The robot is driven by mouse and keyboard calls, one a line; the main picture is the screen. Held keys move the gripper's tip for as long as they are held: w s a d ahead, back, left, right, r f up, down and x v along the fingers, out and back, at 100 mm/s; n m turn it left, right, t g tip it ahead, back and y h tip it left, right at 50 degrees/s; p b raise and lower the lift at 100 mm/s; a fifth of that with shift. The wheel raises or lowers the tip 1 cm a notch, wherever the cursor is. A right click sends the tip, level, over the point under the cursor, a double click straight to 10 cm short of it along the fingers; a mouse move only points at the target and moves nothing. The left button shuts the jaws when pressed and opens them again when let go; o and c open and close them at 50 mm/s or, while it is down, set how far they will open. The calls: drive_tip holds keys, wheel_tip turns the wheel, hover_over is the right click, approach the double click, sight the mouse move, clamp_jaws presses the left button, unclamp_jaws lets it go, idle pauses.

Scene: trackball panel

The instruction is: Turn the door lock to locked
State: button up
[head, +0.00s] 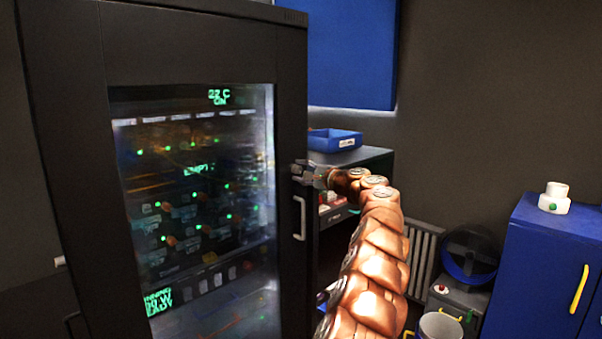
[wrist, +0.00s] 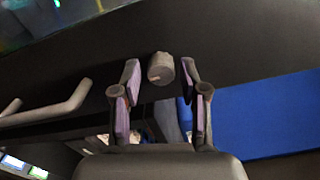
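The door lock is a round grey knob (wrist: 160,70) on the dark door frame, seen in the wrist view between my fingertips. A small pale mark shows low on its face; I cannot tell which setting it stands at. My gripper (wrist: 160,78) is open, with one finger on each side of the knob and visible gaps to both. In the head view my gripper (head: 304,172) is at the right edge of the dark glass-door cabinet (head: 72,120), above the door handle (head: 300,218). The knob is hidden there by my gripper.
The bar handle (wrist: 50,108) lies left of my fingers in the wrist view. Behind my arm stand a dark counter with a blue tray (head: 335,139), a radiator (head: 422,250) and a blue cabinet (head: 540,260) at right. A blue panel (head: 350,50) hangs on the wall.

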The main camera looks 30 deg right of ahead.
drive_tip(key=shift+o, duration=0.4)
drive_tip(key=shift+d, duration=0.15)
drive_tip(key=shift+s, duration=0.1)
drive_tip(key=shift+s+d+r, duration=0.1)
drive_tip(key=shift+s+d, duration=0.05)
drive_tip(key=shift+s, duration=0.2)
drive_tip(key=v, duration=1.1)
idle(0.4)
